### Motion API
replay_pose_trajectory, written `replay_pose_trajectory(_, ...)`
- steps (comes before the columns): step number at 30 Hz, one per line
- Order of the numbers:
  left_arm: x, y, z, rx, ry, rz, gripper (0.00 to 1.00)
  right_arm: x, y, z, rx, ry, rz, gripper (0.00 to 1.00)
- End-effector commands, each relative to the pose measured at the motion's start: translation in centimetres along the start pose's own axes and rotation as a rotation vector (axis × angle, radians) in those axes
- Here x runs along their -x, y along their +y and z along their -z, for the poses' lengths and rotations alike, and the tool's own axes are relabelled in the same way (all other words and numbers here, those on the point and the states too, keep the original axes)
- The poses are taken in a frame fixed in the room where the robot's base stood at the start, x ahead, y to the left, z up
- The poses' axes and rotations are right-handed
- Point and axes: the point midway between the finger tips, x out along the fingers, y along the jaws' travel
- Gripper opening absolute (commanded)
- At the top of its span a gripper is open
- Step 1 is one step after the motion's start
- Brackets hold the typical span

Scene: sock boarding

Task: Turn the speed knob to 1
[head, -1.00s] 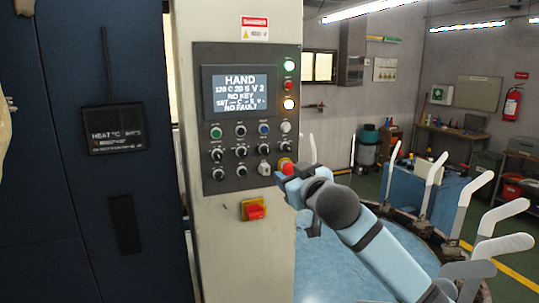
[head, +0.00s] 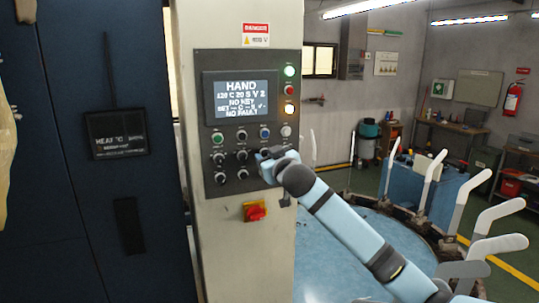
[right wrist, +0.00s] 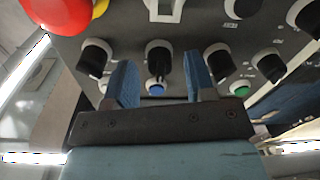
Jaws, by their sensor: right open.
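The grey control panel (head: 203,95) carries rows of buttons and black knobs below a screen (head: 240,98), which reads HAND, 120 C 20 S V 2, NO KEY and NO FAULT. My right gripper (head: 264,158) is at the panel's lower right, covering part of it. In the right wrist view my right gripper (right wrist: 160,78) is open, with one blue finger on each side of a black knob (right wrist: 158,58) with a white ring. I cannot tell whether the fingers touch it. A blue button (right wrist: 156,89) sits beside this knob. Its label is not readable. My left gripper is not in view.
Other black knobs (right wrist: 95,58) stand close on either side of the fingers. A red mushroom button (right wrist: 40,14) is at the upper left of the wrist view. A red switch on yellow (head: 255,211) sits below the panel. White sock forms (head: 499,211) stand at the right.

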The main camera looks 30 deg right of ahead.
Motion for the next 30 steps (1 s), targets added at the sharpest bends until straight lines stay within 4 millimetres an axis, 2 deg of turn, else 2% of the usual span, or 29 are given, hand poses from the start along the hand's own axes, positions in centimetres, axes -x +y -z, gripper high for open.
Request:
replay_pose_trajectory(8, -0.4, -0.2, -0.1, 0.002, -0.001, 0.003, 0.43, -0.2, 0.0, -0.1, 0.0, -0.001, 0.0, 0.5)
replay_pose_trajectory(15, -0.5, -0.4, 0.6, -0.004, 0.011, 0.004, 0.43, -0.1, 0.0, -0.1, 0.001, -0.001, 0.0, 0.01)
replay_pose_trajectory(23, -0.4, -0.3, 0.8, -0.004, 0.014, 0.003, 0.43, -0.1, 0.0, -0.1, 0.022, -0.002, 0.0, 0.01)
replay_pose_trajectory(30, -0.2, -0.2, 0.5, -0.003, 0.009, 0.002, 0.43, -0.1, -0.1, -0.1, 0.133, -0.007, 0.002, 0.01)
